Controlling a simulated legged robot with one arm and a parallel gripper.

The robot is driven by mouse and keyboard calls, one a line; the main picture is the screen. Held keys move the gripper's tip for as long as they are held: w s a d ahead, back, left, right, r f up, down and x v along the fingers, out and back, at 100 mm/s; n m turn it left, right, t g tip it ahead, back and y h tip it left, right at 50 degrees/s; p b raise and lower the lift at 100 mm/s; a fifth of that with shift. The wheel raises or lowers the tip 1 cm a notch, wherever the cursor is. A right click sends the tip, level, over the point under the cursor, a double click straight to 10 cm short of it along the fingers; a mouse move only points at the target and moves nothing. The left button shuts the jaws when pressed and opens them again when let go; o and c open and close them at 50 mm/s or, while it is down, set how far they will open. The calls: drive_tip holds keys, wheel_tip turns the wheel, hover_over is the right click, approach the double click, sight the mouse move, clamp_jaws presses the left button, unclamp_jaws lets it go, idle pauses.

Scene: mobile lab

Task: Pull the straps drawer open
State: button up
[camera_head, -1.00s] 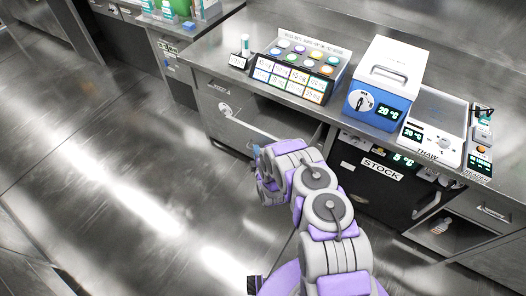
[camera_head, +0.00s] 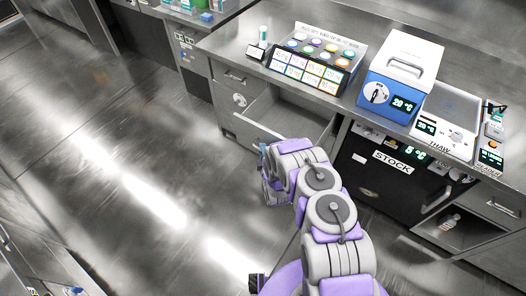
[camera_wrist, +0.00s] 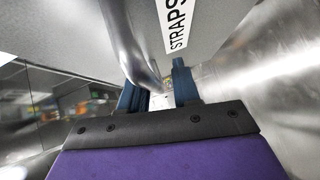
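The straps drawer (camera_head: 258,128) stands open under the bench in the head view, its hollow inside showing. In the wrist view its grey front fills the top, with a white STRAPS label (camera_wrist: 176,22) and a metal bar handle (camera_wrist: 126,38). My gripper (camera_wrist: 160,88) is at the handle, its two blue fingers apart with a gap between them. The lower end of the handle reaches to the left finger and the gap; I cannot tell whether it is touched. In the head view my gripper (camera_head: 268,172) is in front of the drawer, its fingertips mostly hidden.
The bench holds a rack of coloured lids (camera_head: 315,62), a blue and white box (camera_head: 398,75) and a thaw plate (camera_head: 447,118). A black STOCK unit (camera_head: 385,185) stands right of the drawer. Open floor (camera_head: 130,150) lies to the left.

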drive_tip(key=shift+o, duration=0.5)
drive_tip(key=shift+r, duration=0.15)
drive_tip(key=p+v, duration=0.6)
drive_tip(key=v, duration=1.1)
drive_tip(key=shift+s, duration=0.15)
drive_tip(key=shift+a, duration=0.1)
idle(0.4)
